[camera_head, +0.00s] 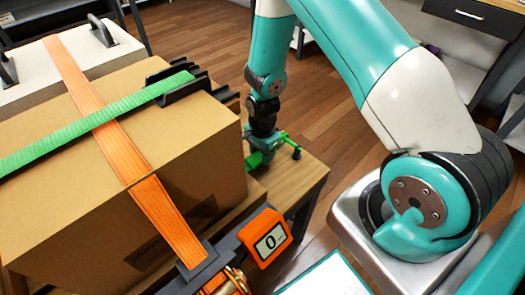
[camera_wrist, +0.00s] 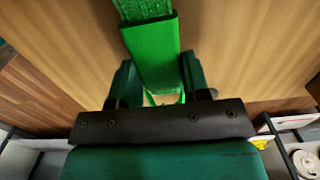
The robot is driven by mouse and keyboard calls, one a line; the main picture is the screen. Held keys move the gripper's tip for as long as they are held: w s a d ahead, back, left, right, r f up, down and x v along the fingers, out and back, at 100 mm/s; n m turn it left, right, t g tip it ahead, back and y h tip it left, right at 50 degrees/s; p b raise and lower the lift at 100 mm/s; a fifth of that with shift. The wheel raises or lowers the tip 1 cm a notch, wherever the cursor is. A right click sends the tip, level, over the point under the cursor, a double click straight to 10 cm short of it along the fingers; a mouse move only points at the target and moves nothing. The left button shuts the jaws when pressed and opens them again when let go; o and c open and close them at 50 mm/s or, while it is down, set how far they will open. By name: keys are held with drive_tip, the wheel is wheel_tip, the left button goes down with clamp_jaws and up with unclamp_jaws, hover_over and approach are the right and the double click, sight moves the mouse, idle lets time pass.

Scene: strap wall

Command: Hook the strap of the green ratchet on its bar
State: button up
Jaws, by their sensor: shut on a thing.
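The green strap (camera_head: 95,122) runs across the top of the cardboard box (camera_head: 50,85), over the orange strap, to a black corner guard (camera_head: 170,85). In the wrist view a green strap (camera_wrist: 143,8) ends in a bright green end piece (camera_wrist: 152,52) with a thin hook shape below it. My gripper (camera_wrist: 157,78) is shut on this end piece, one finger at each side. In the head view my gripper (camera_head: 264,143) is low beside the box's right side. Bright green parts (camera_head: 285,139) show beside it; whether they are the ratchet or its bar is unclear.
The orange strap (camera_head: 95,108) runs down the box's front to an orange ratchet with a display (camera_head: 268,240) reading 0. A white case (camera_head: 35,75) with black handles stands behind the box. A wooden table surface (camera_head: 292,180) lies right of the box. Wooden floor is open beyond.

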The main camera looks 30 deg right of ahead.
drive_tip(key=o, duration=1.1)
drive_tip(key=shift+r, duration=0.1)
